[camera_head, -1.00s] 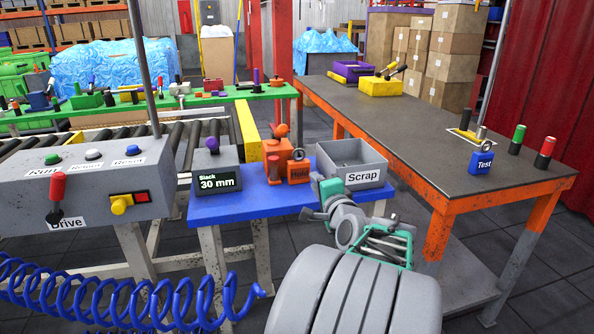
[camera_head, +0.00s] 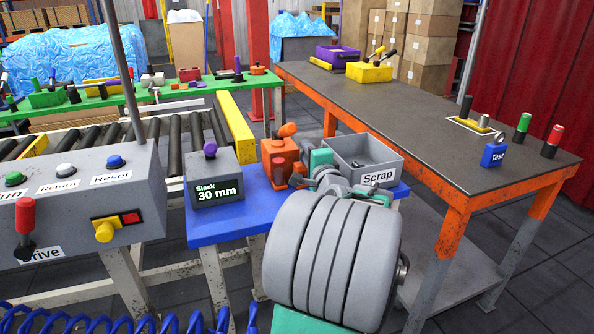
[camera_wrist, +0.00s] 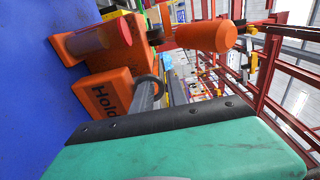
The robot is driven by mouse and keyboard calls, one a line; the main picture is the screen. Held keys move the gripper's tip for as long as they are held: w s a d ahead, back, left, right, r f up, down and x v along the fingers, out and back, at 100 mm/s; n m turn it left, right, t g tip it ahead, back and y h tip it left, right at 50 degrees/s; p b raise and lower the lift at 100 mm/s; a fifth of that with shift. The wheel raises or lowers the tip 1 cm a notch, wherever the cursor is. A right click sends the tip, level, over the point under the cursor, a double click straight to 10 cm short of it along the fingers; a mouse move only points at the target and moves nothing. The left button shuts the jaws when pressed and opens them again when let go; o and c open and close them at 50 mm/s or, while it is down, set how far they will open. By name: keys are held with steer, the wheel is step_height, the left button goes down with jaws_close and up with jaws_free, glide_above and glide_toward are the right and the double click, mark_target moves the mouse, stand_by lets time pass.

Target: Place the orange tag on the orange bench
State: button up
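The orange tag (camera_wrist: 106,97), lettered "Hold", stands on the blue table beside an orange block with a lever. In the wrist view its dark ring shows close to my grey fingertips; I cannot tell whether they touch it. My gripper (camera_wrist: 162,88) has its two fingers a little apart, with a narrow gap between them. In the head view my teal gripper (camera_head: 318,170) is low over the blue table, and my wrist largely hides the tag there. The orange bench (camera_head: 460,225), with orange frame and dark top, stands to the right.
The orange block (camera_head: 279,160) with its lever and a grey scrap bin (camera_head: 385,163) stand close around my gripper. A blue "Test" tag (camera_head: 494,153), a yellow box (camera_head: 369,72) and a purple tray (camera_head: 338,55) are on the bench. Its middle is clear.

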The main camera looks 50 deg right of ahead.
steer(key=shift+w+d, duration=0.15)
steer(key=shift+w, duration=0.15)
steer(key=shift+s, duration=0.2)
jaws_close()
stand_by(1.0)
